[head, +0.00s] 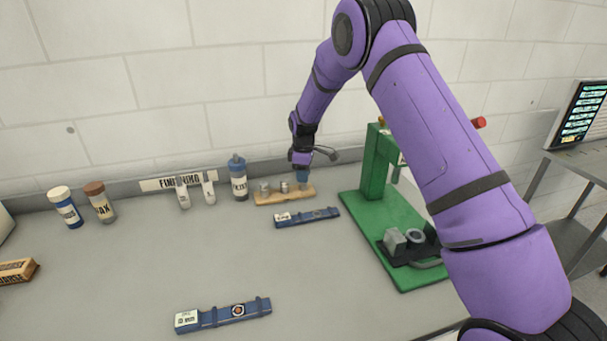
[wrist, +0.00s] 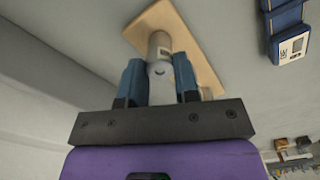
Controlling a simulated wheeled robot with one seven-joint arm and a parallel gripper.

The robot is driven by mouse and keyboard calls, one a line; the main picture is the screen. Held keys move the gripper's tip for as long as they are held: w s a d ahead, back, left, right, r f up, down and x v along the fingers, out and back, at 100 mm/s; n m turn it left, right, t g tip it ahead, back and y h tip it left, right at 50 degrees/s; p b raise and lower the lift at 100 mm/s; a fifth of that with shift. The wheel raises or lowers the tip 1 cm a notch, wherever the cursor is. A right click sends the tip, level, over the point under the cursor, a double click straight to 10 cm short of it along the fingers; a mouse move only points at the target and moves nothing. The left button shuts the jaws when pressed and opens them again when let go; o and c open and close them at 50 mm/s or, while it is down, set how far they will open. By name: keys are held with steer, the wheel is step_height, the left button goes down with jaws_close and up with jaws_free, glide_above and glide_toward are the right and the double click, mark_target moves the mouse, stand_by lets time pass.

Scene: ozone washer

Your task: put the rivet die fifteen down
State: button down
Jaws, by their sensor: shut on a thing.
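My gripper (head: 303,178) is at the right end of a small wooden block (head: 268,199) near the wall. In the wrist view, my gripper (wrist: 158,72) has its blue fingers shut on a grey metal rivet die (wrist: 160,45), whose number I cannot read. The die is over the pale wooden block (wrist: 200,55); I cannot tell whether it touches it or sits in it. In the head view the fingers hide the held die. Two other metal dies, one at the left (head: 264,187) and one in the middle (head: 284,187), stand on the block.
A green press (head: 373,170) stands close to the right. A blue labelled bar (head: 307,217) lies just in front of the block, another blue bar (head: 222,315) nearer the front. A blue-capped bottle (head: 238,178) stands close left of the block. The middle of the bench is clear.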

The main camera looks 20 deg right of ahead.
steer(key=shift+f, duration=0.15)
steer(key=c, duration=0.9)
jaws_free()
steer(key=shift+o, duration=0.2)
step_height(320, 180, up, 13)
steer(key=s+d+r+m+t, duration=0.1)
steer(key=s+d+r+m, duration=0.15)
steer(key=s+r, duration=0.8)
steer(key=s+d+r+m+t, duration=0.2)
steer(key=s+r+m, duration=0.2)
steer(key=s+r, duration=0.75)
steer(key=s+d+m+t, duration=0.2)
steer(key=s+m, duration=0.4)
steer(key=s, duration=2)
steer(key=shift+s+f, duration=0.25)
steer(key=shift+f, duration=0.2)
